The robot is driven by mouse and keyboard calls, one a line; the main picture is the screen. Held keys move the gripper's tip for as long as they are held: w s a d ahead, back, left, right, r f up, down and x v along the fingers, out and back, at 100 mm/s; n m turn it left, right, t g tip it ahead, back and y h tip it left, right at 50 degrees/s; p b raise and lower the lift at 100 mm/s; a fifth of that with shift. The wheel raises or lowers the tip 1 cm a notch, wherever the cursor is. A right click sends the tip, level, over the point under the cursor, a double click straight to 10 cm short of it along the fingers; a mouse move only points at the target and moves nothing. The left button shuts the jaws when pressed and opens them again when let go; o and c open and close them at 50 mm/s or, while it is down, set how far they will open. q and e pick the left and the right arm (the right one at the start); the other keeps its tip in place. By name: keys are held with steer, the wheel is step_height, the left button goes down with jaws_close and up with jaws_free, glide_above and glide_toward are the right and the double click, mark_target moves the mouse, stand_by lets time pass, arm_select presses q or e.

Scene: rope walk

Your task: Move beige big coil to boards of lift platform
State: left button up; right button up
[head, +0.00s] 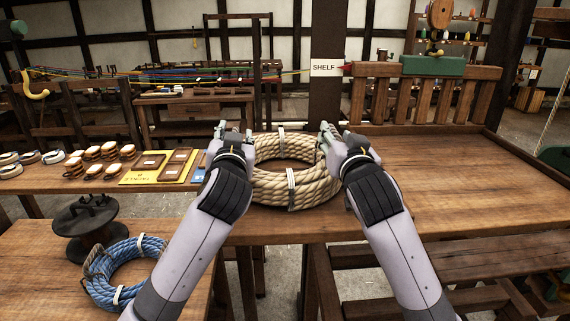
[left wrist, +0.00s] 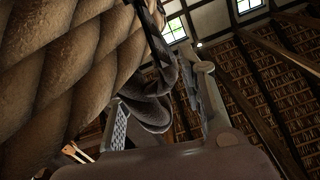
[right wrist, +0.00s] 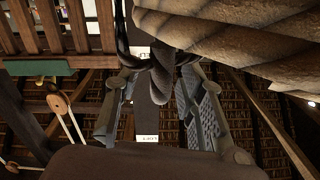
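The beige big coil (head: 290,188) is a thick rope ring with white ties, in the middle of the head view between my grippers. It is on or just above a wooden surface; contact is unclear. It fills the left of the left wrist view (left wrist: 60,70) and the upper right of the right wrist view (right wrist: 250,35). My left gripper (head: 230,130) is at its left side, fingers apart around a dark loop (left wrist: 150,110). My right gripper (head: 328,130) is at its right side, fingers apart with a dark loop (right wrist: 163,75) between them. Neither visibly clamps.
Wide boards (head: 450,180) with a slatted rail (head: 425,98) behind lie clear at right; I cannot tell if they are the lift platform. A SHELF sign (head: 324,67) hangs behind the coil. A blue coil (head: 125,272) and a dark spool (head: 85,225) are front left.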

arm_select(q)
steer(key=shift+w+a, duration=0.1)
steer(key=shift+w, duration=0.55)
arm_select(e)
steer(key=shift+w+a, duration=0.1)
steer(key=shift+w, duration=0.5)
arm_select(q)
jaws_close()
arm_select(e)
jaws_close()
